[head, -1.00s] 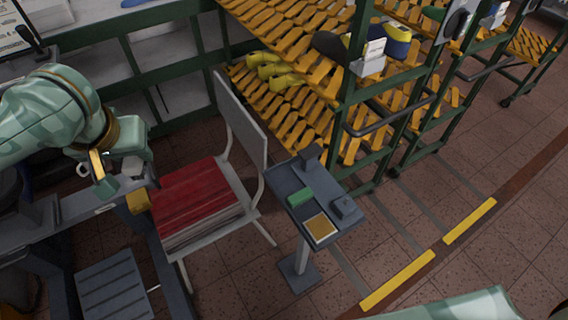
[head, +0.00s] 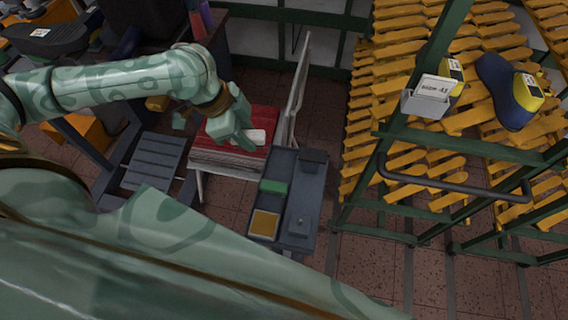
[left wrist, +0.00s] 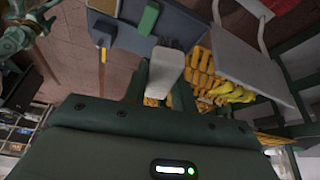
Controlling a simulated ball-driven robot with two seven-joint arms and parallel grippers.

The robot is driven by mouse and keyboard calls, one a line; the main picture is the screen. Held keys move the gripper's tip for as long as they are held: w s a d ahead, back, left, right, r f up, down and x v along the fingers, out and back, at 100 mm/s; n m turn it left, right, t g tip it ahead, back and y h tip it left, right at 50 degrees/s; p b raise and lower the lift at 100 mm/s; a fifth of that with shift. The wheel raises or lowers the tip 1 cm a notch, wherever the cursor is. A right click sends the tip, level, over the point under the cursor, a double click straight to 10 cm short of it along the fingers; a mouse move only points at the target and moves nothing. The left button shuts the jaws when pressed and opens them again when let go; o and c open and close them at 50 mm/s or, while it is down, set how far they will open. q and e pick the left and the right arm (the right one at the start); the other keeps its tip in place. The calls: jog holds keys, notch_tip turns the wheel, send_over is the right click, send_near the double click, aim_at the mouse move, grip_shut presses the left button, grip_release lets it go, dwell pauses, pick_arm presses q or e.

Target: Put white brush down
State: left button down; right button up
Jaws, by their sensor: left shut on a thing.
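My left gripper (head: 243,139) is above the red-topped chair, close to the back left of the small grey stand (head: 311,190). In the left wrist view, its dark fingers (left wrist: 160,92) are shut on the white brush (left wrist: 166,70), whose short grey bristles point away from me. In the head view, the pale side of the brush (head: 258,136) shows just right of the gripper. The brush looks clear of the stand top. The stand top carries a green block (head: 273,187), a yellow pad (head: 264,224) and grey blocks. My right gripper is out of view.
The chair with a red seat stack (head: 240,125) stands left of the stand, its backrest (head: 298,90) between gripper and rack. The shoe-last rack (head: 440,150) with yellow slats fills the right. A slatted grey footrest (head: 155,160) is on the left.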

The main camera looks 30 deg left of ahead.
pick_arm(q)
jog(key=s+a+f+m+g, duration=0.3)
jog(key=s+a+f+m, duration=0.15)
jog(key=m, duration=0.25)
jog(key=shift+h, duration=0.4)
jog(key=w+d+f+b, duration=0.1)
jog(key=w+d+f, duration=0.1)
jog(key=w+f, duration=0.1)
jog(key=w+d+f+b, duration=0.2)
jog(key=w+d+f, duration=0.1)
jog(key=w, duration=0.1)
jog(key=w+d+f+b, duration=0.1)
jog(key=w+d+f, duration=0.2)
jog(key=w, duration=0.1)
jog(key=shift+w+f, duration=0.25)
jog(key=shift+w+d+f+b, duration=0.15)
jog(key=shift+f+b, duration=0.3)
jog(key=shift+f, duration=0.5)
jog(key=shift+w+f+b, duration=0.1)
jog(key=shift+f+b, duration=0.3)
jog(key=shift+f, duration=0.5)
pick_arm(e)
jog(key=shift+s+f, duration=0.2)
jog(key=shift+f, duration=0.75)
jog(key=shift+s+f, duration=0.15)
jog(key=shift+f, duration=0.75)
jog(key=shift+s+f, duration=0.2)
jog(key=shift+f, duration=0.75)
